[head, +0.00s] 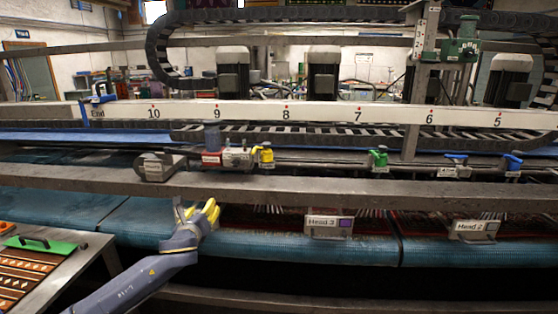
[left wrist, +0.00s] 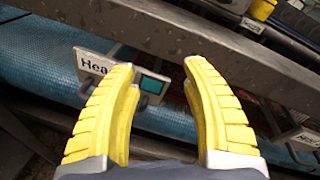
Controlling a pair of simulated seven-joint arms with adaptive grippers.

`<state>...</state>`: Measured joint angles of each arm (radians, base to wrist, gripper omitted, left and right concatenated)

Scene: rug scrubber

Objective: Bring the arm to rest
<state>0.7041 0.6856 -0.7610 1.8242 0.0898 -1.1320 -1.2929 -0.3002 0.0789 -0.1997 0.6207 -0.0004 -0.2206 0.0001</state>
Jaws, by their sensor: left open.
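My left gripper (head: 196,208) is at the left centre of the head view, in front of the grey metal beam (head: 290,188) of the rug scrubber. Its two yellow fingers also show in the left wrist view (left wrist: 160,76). They are spread apart with nothing between them. A labelled box reading "Hea" with a teal screen (left wrist: 152,85) lies beyond the left finger and is partly hidden by it. My right gripper is in neither view.
Blue rollers (head: 270,248) run below the beam, with boxes labelled Head 3 (head: 328,226) and Head 2 (head: 472,229). Yellow (head: 266,156) and green (head: 378,158) valves sit on a pipe above.

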